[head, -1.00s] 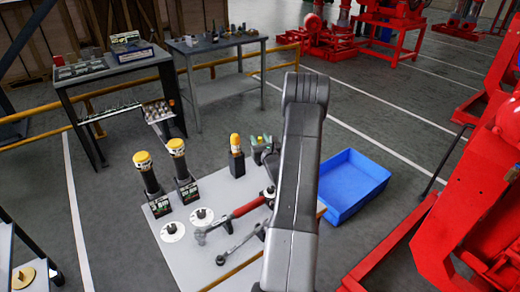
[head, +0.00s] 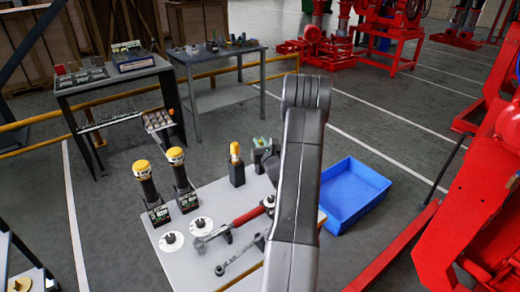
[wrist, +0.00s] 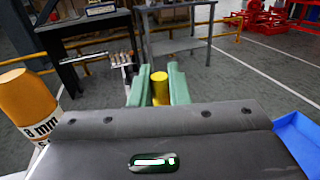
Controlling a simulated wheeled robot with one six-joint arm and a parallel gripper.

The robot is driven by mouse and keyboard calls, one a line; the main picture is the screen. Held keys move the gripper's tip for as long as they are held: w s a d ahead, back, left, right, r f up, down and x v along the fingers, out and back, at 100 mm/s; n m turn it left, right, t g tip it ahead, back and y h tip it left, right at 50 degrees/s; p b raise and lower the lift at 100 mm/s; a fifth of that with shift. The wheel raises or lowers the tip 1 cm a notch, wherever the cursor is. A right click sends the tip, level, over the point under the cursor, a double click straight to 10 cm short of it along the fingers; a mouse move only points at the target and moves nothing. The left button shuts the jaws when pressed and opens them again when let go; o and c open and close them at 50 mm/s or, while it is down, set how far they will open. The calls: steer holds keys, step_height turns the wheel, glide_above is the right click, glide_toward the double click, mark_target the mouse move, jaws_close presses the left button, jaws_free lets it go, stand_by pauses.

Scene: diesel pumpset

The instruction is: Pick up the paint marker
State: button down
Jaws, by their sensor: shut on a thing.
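My gripper (wrist: 159,88) shows in the wrist view as two green fingers, shut on a yellow cylinder, the paint marker (wrist: 159,90), which stands upright between them. Only the marker's upper part shows. In the head view my grey arm hides most of the gripper. A bit of the green fingers (head: 262,143) shows just left of the arm, over the far edge of the grey table (head: 215,262). I cannot tell how far the marker's lower end is from the tabletop.
An orange-capped holder (head: 236,165) stands close left of my gripper. A blue bin (head: 352,190) is at right, red machinery beyond. Two workbenches stand behind.

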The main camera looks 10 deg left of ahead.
steer(key=shift+r+b, duration=0.5)
steer(key=shift+r, duration=3.15)
